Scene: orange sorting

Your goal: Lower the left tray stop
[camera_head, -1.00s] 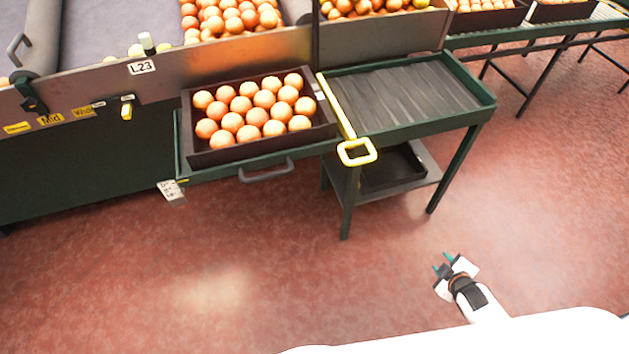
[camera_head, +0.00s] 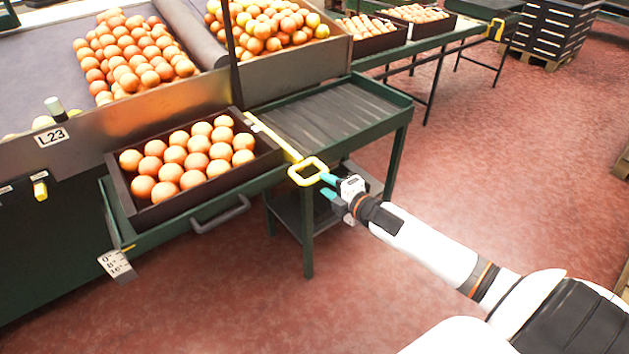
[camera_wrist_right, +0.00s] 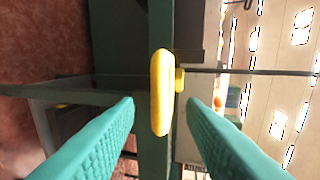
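The tray stop is a yellow bar with a square loop handle (camera_head: 307,172), lying along the gap between the orange-filled tray and the empty roller stand. My right gripper (camera_head: 329,187) is open, with its teal fingertips just right of the loop. In the right wrist view the yellow loop (camera_wrist_right: 162,92) shows edge-on, upright between the two spread fingers (camera_wrist_right: 160,108) and beyond their tips. No finger is seen closed on it; whether one touches it I cannot tell. My left gripper is not in view.
A dark tray (camera_head: 112,175) of oranges sits on the green stand, left of the stop. The empty roller stand (camera_head: 335,118) lies to its right. A grey handle (camera_head: 222,215) juts from the stand's front. Another yellow loop (camera_head: 497,28) is far right. Red floor is open in front.

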